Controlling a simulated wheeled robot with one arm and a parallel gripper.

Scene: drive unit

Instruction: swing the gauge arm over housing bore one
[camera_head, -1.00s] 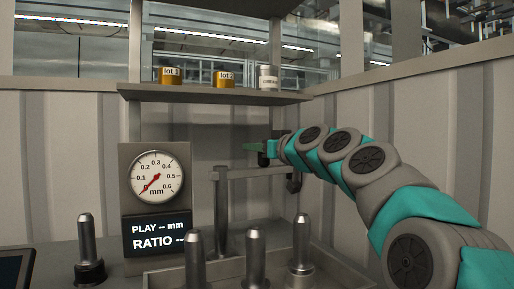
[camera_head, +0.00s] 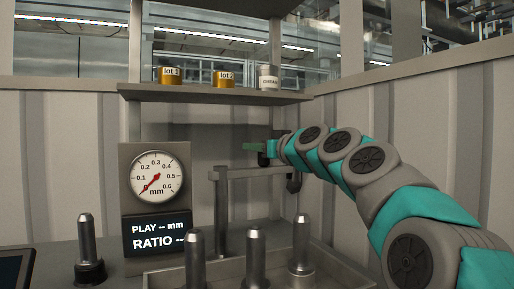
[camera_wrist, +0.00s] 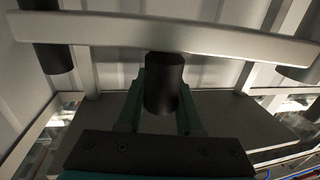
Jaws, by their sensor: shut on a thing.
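The gauge arm (camera_head: 255,172) is a grey horizontal bar on an upright post (camera_head: 222,215), behind the metal pins. In the wrist view the bar (camera_wrist: 215,38) crosses the top, with a black knob (camera_wrist: 164,84) at its middle and a dark cylinder near each end. My gripper (camera_head: 262,149) is at the bar, above its right half. In the wrist view its green fingers (camera_wrist: 162,92) are on both sides of the knob, shut on it. The housing appears to be the grey open box (camera_head: 165,280) at the front; its bores cannot be made out.
Upright metal pins (camera_head: 255,258) stand at the box, and another pin (camera_head: 87,245) stands at left. A dial gauge with a display (camera_head: 156,200) stands behind. A shelf (camera_head: 210,94) with labelled tins is above the gauge arm. A dark tablet (camera_head: 12,268) lies at front left.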

